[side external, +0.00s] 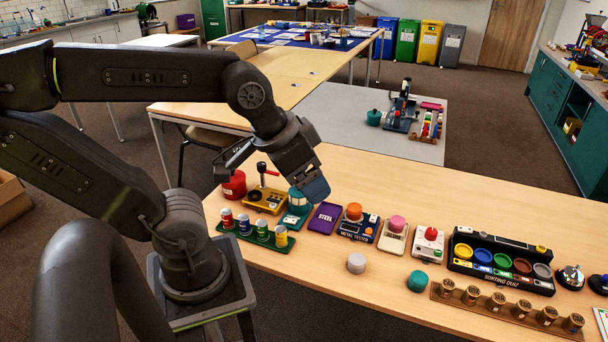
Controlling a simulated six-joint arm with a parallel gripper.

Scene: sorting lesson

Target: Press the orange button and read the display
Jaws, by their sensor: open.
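A dark blue tester box (359,234), lettered on its front with what looks like "METAL TESTER", stands on the near table. I cannot make out a display reading at this size. My gripper (317,190) is open, pointing down with bluish tips, above and to the left of the tester box. It is apart from the box, and no held thing shows. The gap between its fingers is hard to see from this side.
A purple "STEEL" plate (325,218) and a teal device (295,212) lie left of the tester. A cream device with a pink piece (397,224) and a white box with a red knob (431,235) stand right.

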